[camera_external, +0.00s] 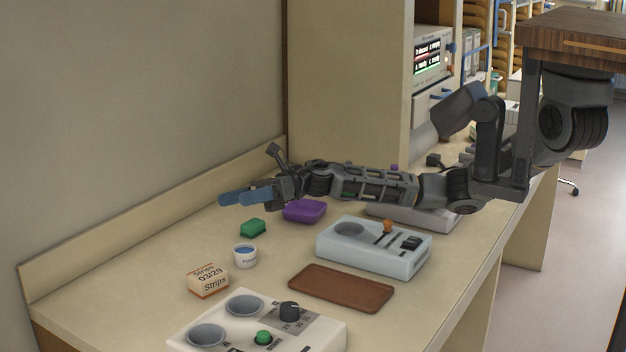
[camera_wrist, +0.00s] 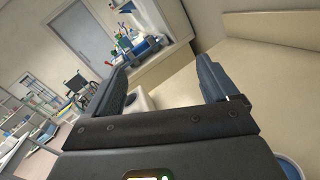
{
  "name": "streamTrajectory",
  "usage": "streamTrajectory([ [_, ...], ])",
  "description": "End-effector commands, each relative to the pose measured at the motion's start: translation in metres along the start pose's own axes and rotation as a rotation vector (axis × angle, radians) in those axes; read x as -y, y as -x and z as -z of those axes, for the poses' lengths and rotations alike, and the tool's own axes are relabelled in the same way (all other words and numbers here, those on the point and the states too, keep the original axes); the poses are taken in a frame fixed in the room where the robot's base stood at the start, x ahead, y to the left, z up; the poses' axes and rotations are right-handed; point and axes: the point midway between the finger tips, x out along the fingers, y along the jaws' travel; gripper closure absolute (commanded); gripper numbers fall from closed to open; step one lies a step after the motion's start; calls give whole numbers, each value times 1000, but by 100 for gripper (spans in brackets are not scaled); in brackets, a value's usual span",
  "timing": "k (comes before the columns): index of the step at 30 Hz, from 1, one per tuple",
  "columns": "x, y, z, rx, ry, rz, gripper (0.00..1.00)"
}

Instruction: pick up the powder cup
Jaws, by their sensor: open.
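The powder cup (camera_external: 244,261) is a small white cup with blue inside and a partly readable label. It stands upright on the counter, between the green block and the strips box. My gripper (camera_external: 228,197) is open and empty, held above the counter toward the wall. In the external picture it is above and slightly left of the cup, apart from it. The wrist view shows both fingers spread with my gripper (camera_wrist: 163,66) empty between them. A blue and white curved edge (camera_wrist: 290,168) at its lower right may be the cup, mostly cut off.
A green block (camera_external: 253,228), a purple container (camera_external: 304,211) and a strips box (camera_external: 208,281) are near the cup. A brown tray (camera_external: 341,288), a pale blue device (camera_external: 372,258) and a white device with two wells (camera_external: 225,317) stand nearer. A low wall ledge (camera_external: 150,222) runs behind.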

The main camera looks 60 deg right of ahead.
Motion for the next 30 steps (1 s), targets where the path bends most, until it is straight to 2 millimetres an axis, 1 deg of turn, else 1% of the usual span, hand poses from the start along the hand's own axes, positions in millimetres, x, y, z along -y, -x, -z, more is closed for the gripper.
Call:
streamTrajectory([
  [1,32,28,26,-85,62,75,13],
  [3,63,61,58,-190,133,147,13],
  [6,91,99,89,-298,196,214,13],
  [9,106,123,106,-359,229,250,13],
  [10,109,127,109,-369,234,256,13],
  [13,113,126,115,-384,241,261,13],
  [18,117,108,121,-383,241,258,13],
  [23,122,95,126,-381,238,258,13],
  [30,132,67,138,-381,238,258,13],
])
